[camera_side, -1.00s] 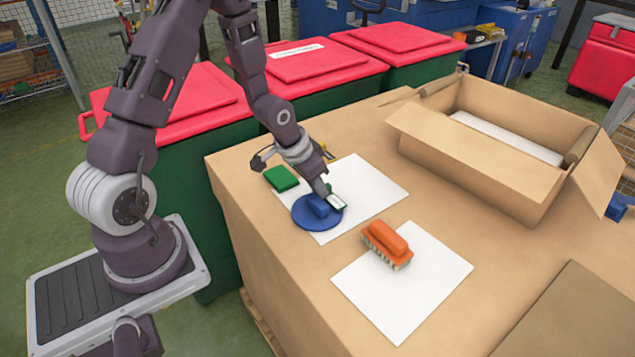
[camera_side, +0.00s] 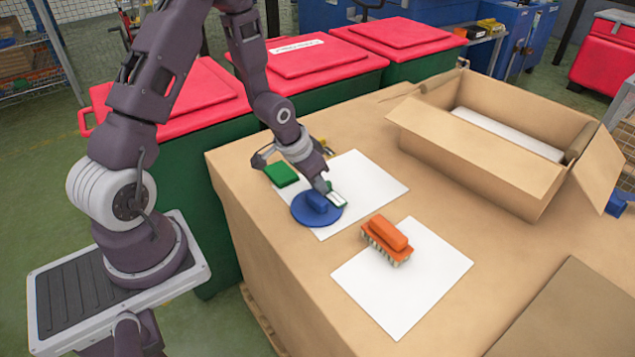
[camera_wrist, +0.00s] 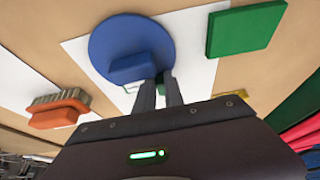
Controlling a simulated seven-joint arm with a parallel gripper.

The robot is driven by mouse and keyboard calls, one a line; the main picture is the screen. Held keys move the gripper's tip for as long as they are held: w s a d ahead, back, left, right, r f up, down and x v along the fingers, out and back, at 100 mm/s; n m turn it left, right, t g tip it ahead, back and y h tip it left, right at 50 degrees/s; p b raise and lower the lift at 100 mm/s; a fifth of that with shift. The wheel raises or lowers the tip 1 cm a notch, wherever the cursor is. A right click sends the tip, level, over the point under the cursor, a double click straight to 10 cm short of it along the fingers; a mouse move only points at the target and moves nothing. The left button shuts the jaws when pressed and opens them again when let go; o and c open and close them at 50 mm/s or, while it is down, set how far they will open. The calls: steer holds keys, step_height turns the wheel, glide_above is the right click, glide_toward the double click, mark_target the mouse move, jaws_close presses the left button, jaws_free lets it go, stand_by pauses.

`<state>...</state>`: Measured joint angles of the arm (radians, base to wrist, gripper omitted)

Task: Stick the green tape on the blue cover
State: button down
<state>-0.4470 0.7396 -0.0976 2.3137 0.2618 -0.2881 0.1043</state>
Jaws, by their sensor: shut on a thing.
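The blue cover (camera_side: 302,217), a round disc with a raised block handle, lies on a white sheet; it is also at the top of the wrist view (camera_wrist: 105,40). My gripper (camera_side: 325,188) is beside its handle, at the disc's far right edge. It is shut on a small white piece with a green edge, which looks like the green tape (camera_side: 338,201). In the wrist view the fingers (camera_wrist: 160,84) nearly meet by the cover's rim, and a thin green edge of the tape (camera_wrist: 131,89) shows. I cannot tell whether the tape touches the cover.
A green square block (camera_side: 283,175) lies left of the cover. An orange brush (camera_side: 387,238) stands on a second white sheet (camera_side: 425,265). An open cardboard box (camera_side: 470,170) is at the back right. Red-lidded green bins (camera_side: 315,58) stand behind the table.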

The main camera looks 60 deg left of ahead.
steer(key=shift+s+f, duration=0.1)
steer(key=c, duration=1.4)
jaws_free()
steer(key=shift+o, duration=0.2)
steer(key=v, duration=0.7)
steer(key=s+d+r+y, duration=0.1)
steer(key=s+d+r, duration=0.25)
steer(key=r, duration=0.35)
steer(key=s+d+r+y, duration=0.1)
steer(key=s+d+r, duration=0.1)
steer(key=s+r, duration=0.35)
steer(key=s+d+r+h, duration=0.1)
steer(key=s+d+r, duration=0.1)
steer(key=s, duration=0.3)
steer(key=s+d+r+t+h, duration=0.1)
steer(key=s+d+r, duration=0.2)
steer(key=s+r, duration=0.2)
steer(key=shift+s+d+r, duration=0.25)
steer(key=shift+s+r, duration=0.05)
steer(key=shift+r, duration=0.05)
